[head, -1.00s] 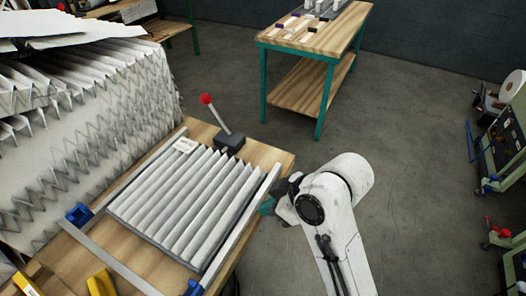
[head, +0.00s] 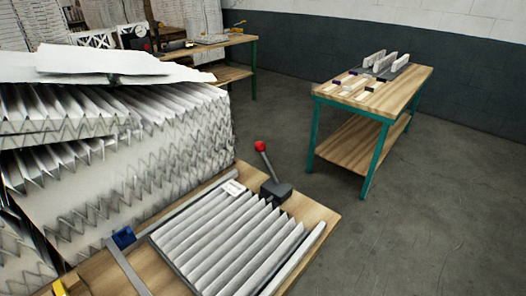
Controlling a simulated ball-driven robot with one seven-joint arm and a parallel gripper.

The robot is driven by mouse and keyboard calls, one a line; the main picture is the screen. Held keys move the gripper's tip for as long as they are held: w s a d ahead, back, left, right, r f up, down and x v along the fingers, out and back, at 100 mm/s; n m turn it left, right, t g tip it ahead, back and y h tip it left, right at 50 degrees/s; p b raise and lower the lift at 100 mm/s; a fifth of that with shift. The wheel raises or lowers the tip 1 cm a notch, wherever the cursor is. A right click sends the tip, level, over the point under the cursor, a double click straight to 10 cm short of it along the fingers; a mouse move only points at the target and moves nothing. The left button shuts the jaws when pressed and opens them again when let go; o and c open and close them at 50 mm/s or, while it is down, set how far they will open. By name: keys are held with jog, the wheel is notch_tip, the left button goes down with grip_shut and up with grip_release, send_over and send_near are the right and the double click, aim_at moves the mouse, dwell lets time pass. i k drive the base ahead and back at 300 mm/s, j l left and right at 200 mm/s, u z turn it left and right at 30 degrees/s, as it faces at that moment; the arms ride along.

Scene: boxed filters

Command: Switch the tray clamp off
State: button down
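The clamp lever is a grey rod with a red ball knob (head: 260,146), rising from a dark grey base block (head: 276,190) on the wooden bench (head: 318,214). The rod tilts up and to the left. Beside it a pleated white filter (head: 228,240) lies in the tray, between grey metal rails (head: 300,258). A white label (head: 233,188) is at the filter's far corner. A blue corner piece (head: 123,237) sits on the left rail. My gripper is not in the head view now.
Large stacks of pleated filters (head: 130,160) crowd the left side. A wooden table with green legs (head: 390,105) stands at the back right, holding small blocks and upright pieces. Another bench (head: 225,42) is at the far back. The floor at right is clear.

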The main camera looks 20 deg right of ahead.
aim_at(260, 146)
jog(key=i+l, duration=0.25)
jog(key=i+l+u, duration=0.15)
jog(key=l, duration=0.3)
jog(key=i+l, duration=0.35)
jog(key=i+l+u, duration=0.15)
jog(key=l, duration=0.25)
jog(key=i+l, duration=0.3)
jog(key=l, duration=0.15)
jog(key=i+l+u, duration=0.15)
jog(key=l, duration=0.25)
jog(key=i+l, duration=0.3)
jog(key=l, duration=0.15)
jog(key=i+l+u, duration=0.15)
jog(key=l, duration=0.25)
